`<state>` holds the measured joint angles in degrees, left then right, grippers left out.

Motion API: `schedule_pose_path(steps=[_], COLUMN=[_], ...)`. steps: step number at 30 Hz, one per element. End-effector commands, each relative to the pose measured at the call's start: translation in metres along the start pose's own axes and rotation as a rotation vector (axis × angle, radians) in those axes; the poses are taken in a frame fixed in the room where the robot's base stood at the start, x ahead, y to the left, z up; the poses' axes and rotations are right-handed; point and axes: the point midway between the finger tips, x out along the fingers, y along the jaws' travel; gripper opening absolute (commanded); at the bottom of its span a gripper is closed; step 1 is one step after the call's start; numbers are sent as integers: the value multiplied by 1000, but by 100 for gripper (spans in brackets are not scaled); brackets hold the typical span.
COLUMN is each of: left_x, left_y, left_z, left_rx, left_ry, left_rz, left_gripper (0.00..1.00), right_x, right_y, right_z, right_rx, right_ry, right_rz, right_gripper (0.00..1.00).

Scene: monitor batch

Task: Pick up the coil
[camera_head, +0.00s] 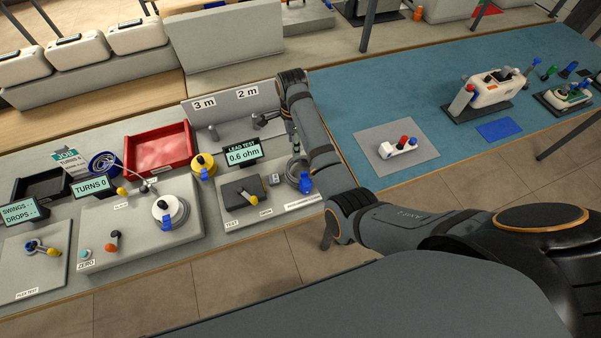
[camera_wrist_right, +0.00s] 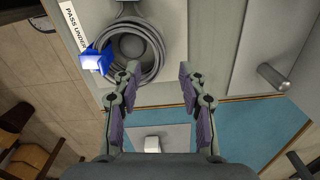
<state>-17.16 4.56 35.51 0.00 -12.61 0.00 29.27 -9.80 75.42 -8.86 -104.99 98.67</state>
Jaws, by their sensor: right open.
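A coil of grey cable with a blue connector (camera_head: 305,181) lies at the right end of the lead test station. In the right wrist view the coil (camera_wrist_right: 158,58) is a round bundle of loops on a light plate, with its blue connector (camera_wrist_right: 97,60) at the left. My right gripper (camera_head: 291,138) is just above the coil in the head view, pointing down. In the wrist view its jaws (camera_wrist_right: 159,78) are open and empty, with the coil beyond the fingertips and partly between them. I cannot tell contact. My left gripper is not in view.
The lead test display (camera_head: 243,154) reads 0.6 ohm, left of the coil. Behind stands a grey board (camera_head: 225,104) marked 3 m and 2 m, with pegs in front. A winder with a white spool (camera_head: 170,207) and a red tray (camera_head: 158,148) are farther left. A blue mat (camera_head: 350,100) lies right.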

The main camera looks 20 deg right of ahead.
Motion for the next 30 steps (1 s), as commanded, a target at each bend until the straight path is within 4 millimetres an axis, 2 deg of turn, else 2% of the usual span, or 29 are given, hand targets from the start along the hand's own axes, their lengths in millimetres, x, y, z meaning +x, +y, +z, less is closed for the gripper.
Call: schedule_pose_path(steps=[4, 12, 16, 18, 21, 28, 30], left_x=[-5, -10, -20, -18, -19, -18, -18], left_y=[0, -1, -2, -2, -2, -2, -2], left_z=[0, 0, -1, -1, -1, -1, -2], left_rx=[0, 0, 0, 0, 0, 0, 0], left_ry=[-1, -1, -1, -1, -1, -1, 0], left_rz=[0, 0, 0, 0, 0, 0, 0], left_gripper=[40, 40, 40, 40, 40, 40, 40], right_x=[23, 37, 58, 71, 81, 83, 83], right_y=[1, 2, 6, 5, 5, 5, 5], right_z=[-1, -3, -8, -8, -8, -8, -8], right_rx=[0, -1, -1, -1, -1, -1, -1], right_ry=[0, 1, 2, 0, 0, -1, -1], right_rz=[3, 1, 3, 1, -1, -2, -2], right_gripper=[42, 42, 42, 42, 42, 42, 32])
